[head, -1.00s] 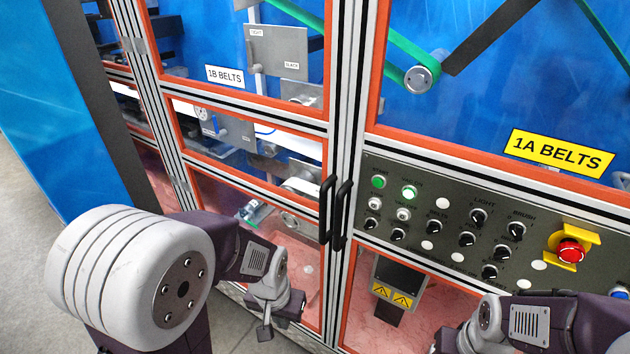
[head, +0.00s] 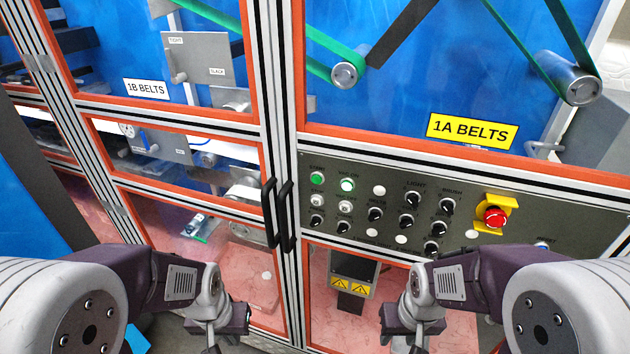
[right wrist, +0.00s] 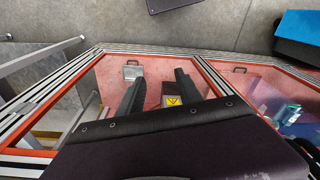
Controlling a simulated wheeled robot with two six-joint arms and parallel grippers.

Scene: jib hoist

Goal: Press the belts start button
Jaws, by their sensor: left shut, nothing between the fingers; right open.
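The control panel (head: 465,205) is on the machine front, right of the door handles. A green button (head: 317,179) labelled START is at its upper left. White buttons sit below both. My left gripper (head: 213,346) is shut and empty, low in front of the left doors and apart from the panel. My right gripper (head: 401,346) is below the panel, touching no button; its spread, empty fingers show in the right wrist view (right wrist: 158,90).
Several black knobs and a red emergency stop (head: 495,216) on a yellow bracket share the panel. Black door handles (head: 278,215) stick out left of it. The yellow 1A BELTS sign (head: 471,131) is above, and the 1B BELTS sign (head: 145,88) is at upper left.

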